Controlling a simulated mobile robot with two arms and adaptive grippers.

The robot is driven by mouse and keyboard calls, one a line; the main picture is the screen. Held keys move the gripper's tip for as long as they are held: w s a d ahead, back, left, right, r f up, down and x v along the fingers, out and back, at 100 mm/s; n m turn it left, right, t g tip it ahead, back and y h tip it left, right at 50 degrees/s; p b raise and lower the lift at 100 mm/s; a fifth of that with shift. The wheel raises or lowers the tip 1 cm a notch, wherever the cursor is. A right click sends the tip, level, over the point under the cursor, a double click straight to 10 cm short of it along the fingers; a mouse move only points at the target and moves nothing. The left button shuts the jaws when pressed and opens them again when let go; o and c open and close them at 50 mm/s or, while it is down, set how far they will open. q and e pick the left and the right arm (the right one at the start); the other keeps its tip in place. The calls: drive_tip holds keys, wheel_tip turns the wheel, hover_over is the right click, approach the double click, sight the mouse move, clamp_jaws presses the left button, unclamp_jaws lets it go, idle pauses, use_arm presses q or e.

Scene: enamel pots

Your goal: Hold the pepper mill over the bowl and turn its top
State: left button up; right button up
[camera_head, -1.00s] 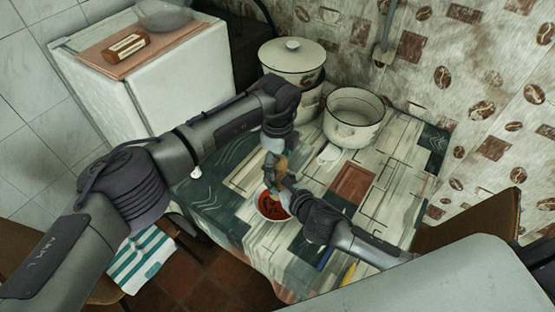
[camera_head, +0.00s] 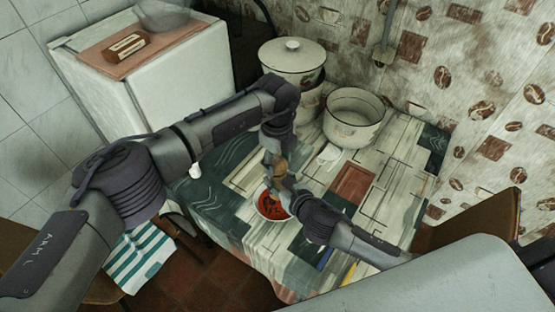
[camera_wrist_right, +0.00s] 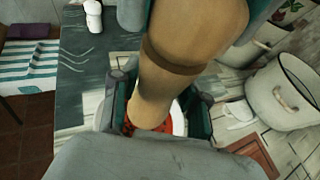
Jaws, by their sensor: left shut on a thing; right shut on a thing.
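The wooden pepper mill (camera_head: 281,164) is held above the white bowl (camera_head: 259,210) of red food on the table. In the right wrist view the mill (camera_wrist_right: 185,65) is large and tilted, with a darker ring around it. My left gripper (camera_head: 270,157) is shut on the mill's upper part; its fingers show at the top of the wrist view. My right gripper (camera_head: 279,179) is shut on the mill's lower part, a finger on either side. The bowl (camera_wrist_right: 179,120) shows behind the mill's lower end, partly hidden.
A lidded enamel pot (camera_head: 292,65) and an open pot (camera_head: 353,118) stand at the back of the table. A small white object (camera_head: 328,154) lies near them. A white fridge (camera_head: 150,90) with a board and jar is left. The table's right side is fairly clear.

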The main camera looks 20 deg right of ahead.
sight(276, 159)
use_arm(q)
drive_tip(key=m, duration=0.4)
drive_tip(key=shift+m, duration=0.3)
drive_tip(key=m, duration=0.4)
idle(0.3)
drive_tip(key=o, duration=1.2)
drive_tip(key=shift+c, duration=0.2)
wheel_tip(276, 159, up, 12)
drive_tip(key=shift+w+a, duration=0.15)
